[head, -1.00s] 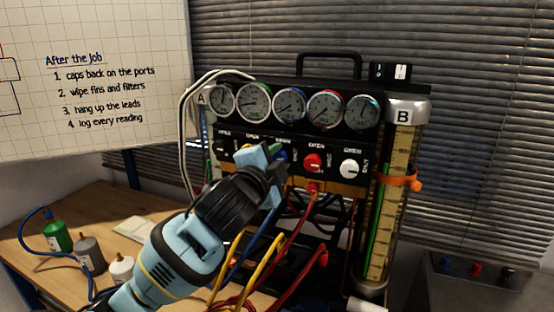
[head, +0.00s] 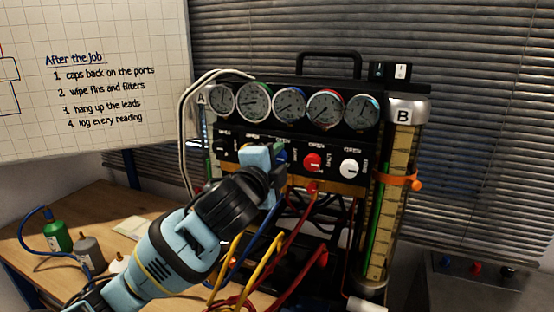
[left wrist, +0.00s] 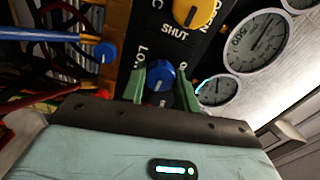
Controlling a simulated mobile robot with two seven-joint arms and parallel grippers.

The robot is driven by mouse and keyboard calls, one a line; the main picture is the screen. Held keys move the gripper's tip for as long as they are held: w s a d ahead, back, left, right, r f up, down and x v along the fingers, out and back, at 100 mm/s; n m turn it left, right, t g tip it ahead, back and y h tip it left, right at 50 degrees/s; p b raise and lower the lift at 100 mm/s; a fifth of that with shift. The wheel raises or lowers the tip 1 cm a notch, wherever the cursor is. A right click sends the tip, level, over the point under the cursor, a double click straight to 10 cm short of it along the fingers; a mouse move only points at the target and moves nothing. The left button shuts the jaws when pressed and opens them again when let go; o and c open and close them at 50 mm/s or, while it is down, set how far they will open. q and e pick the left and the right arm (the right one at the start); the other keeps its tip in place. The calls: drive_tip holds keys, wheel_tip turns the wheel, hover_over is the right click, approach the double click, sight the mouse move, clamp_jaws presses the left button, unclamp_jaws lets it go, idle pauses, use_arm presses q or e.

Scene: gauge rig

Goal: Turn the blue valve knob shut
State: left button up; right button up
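The blue valve knob (left wrist: 160,75) shows in the left wrist view between the two green fingertips of my left gripper (left wrist: 162,84). A finger stands on each side of it, with narrow gaps that look clear. In the head view the blue knob (head: 282,156) is mostly hidden behind my left gripper (head: 272,160), which is up against the panel front. The knob's pointer direction is hard to read. My right gripper is in neither view.
A yellow knob (left wrist: 193,10) sits beside the blue one. A red knob (head: 312,162) and a white knob (head: 350,168) are to the right in the head view. Gauges (head: 289,106) line the panel above. Red hoses (head: 297,235) and yellow hoses (head: 262,262) hang below.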

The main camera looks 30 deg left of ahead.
use_arm(q)
drive_tip(key=o, duration=0.4)
drive_tip(key=shift+o, duration=0.2)
drive_tip(key=shift+s, duration=0.1)
drive_tip(key=s, duration=0.7)
drive_tip(key=shift+s+d, duration=0.25)
drive_tip(key=shift+s, duration=0.05)
